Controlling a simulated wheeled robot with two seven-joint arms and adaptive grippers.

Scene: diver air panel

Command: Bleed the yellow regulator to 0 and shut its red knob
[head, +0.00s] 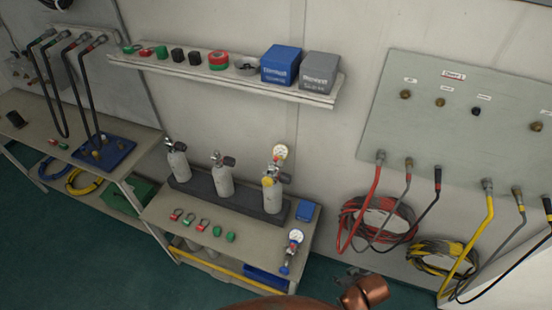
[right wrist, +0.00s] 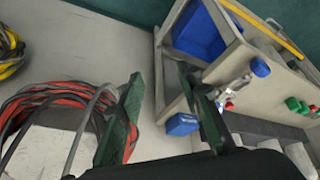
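A regulator with a yellow body (head: 267,182) and a round white gauge (head: 280,153) sits on the rightmost grey cylinder (head: 271,198) on the low bench. I cannot make out a red knob on it or read its dial. A second regulator with a white gauge (head: 296,237) and a blue knob (head: 284,270) is at the bench's front right corner; its blue knob also shows in the right wrist view (right wrist: 260,67). My right gripper (head: 352,275) is right of that corner. In the right wrist view its green fingers (right wrist: 160,75) are apart with nothing between them. My left gripper is out of view.
The low bench (head: 165,212) also bears two more cylinders and small red and green parts. A blue box (head: 307,211) stands at its right end. A shelf (head: 215,83) and a hose panel (head: 455,130) are on the wall. Red hoses (head: 375,222) hang right of the bench.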

